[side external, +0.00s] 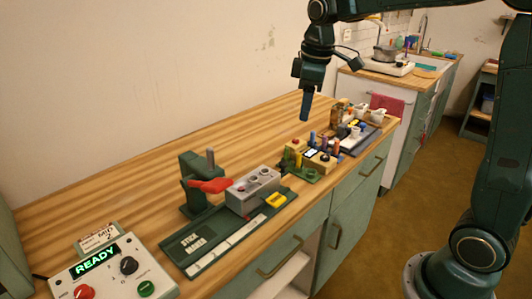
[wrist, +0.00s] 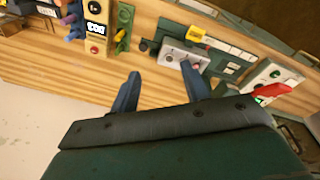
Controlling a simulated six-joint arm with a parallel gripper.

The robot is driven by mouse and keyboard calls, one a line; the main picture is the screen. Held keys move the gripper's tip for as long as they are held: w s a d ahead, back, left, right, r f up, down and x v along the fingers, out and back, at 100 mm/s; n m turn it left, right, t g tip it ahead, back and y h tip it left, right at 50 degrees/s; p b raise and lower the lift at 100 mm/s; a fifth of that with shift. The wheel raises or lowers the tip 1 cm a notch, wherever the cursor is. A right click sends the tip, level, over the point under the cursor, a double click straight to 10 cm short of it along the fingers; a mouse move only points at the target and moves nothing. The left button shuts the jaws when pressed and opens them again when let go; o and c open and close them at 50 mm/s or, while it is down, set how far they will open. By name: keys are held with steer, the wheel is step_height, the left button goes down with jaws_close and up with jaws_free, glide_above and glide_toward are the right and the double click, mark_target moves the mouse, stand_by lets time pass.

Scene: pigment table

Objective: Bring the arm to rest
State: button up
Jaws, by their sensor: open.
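My gripper (side external: 305,105) hangs above the far half of the wooden table (side external: 150,190), fingers pointing down, clear of the things on it. In the wrist view my gripper (wrist: 160,92) shows two blue fingers spread apart with nothing between them. Below and beyond the fingers lies bare wood (wrist: 60,85). My arm reaches in from the right side of the side external view.
A green stick mixer (side external: 200,240) with a red lever (side external: 210,185) and grey block (side external: 253,190) stands mid-table. A control box (side external: 112,275) reading "READY" is at the near left. Small coloured items (side external: 315,155) and white cups (side external: 377,115) stand farther back. The table's wall side is bare.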

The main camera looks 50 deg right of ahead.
steer(key=s+a+m+t, duration=0.2)
steer(key=s+m, duration=0.1)
steer(key=s, duration=0.8)
steer(key=s+a+f+m+t, duration=0.1)
steer(key=s+a+m, duration=0.2)
steer(key=s, duration=0.8)
steer(key=shift+s+a+f+t, duration=0.25)
steer(key=shift+s+a+t, duration=0.05)
steer(key=shift+a+t, duration=0.1)
